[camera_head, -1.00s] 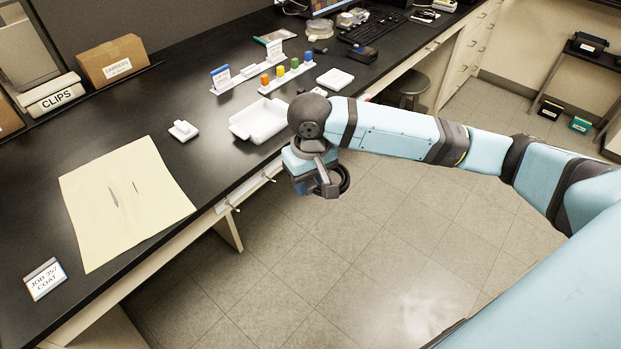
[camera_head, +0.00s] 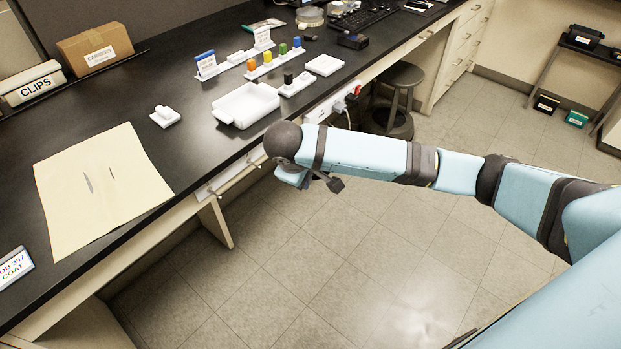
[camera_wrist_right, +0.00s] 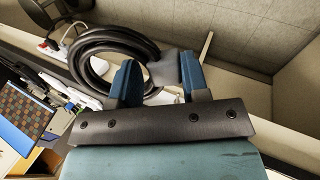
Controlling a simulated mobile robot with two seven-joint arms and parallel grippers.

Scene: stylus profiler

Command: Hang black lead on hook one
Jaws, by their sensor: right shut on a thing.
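The black lead (camera_wrist_right: 108,48) is a thick coil in the right wrist view. My right gripper (camera_wrist_right: 162,76) is shut on the lead's dark grey block-like part, with the coil reaching up and left of the fingers. In the head view my right wrist hides most of the gripper, and only a small dark piece (camera_head: 336,184) shows beyond it. Small hooks (camera_head: 211,191) stick out from a pale strip along the bench's front edge, just left of my wrist. No number is readable on them, so I cannot tell which is hook one. My left gripper is not in view.
The black bench (camera_head: 150,178) carries a yellow sheet (camera_head: 98,190), a white tray (camera_head: 243,108) and a row of coloured blocks. A power strip (camera_head: 335,104) with plugged-in cords is on the bench front, with a stool (camera_head: 398,90) beyond. The floor before the bench is clear.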

